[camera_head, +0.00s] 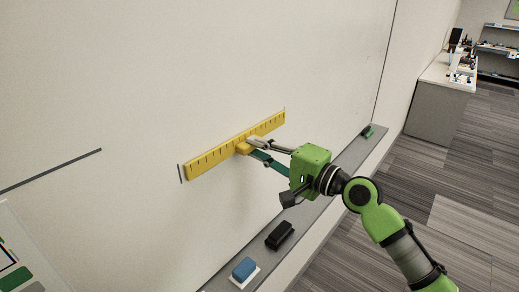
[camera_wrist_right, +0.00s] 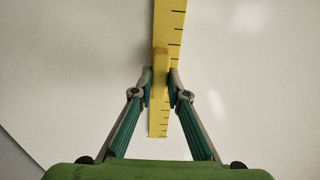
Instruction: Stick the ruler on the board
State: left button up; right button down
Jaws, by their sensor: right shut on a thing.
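A yellow ruler (camera_head: 210,159) with dark tick marks lies along the white board (camera_head: 150,75) in the head view, tilted up to the right. It sits between two short dark marks on the board. I cannot tell whether its back touches the surface. My right gripper (camera_head: 248,145) is shut on the ruler's raised yellow handle near its middle. In the right wrist view the ruler (camera_wrist_right: 170,25) runs up and down the picture, and the fingers of my right gripper (camera_wrist_right: 160,88) close on the handle from both sides. My left gripper is not in view.
A grey tray ledge (camera_head: 312,212) runs below the board. On it are a blue eraser (camera_head: 244,269), a black eraser (camera_head: 279,235) and a small green item (camera_head: 367,132). A dark line (camera_head: 55,168) is at left. A counter (camera_head: 436,95) stands beyond open carpet at right.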

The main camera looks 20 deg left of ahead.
dwell(0.4)
jog(key=c, duration=1.9)
grip_release()
jog(key=o, duration=0.6)
jog(key=shift+p+v, duration=0.4)
jog(key=shift+v, duration=3.6)
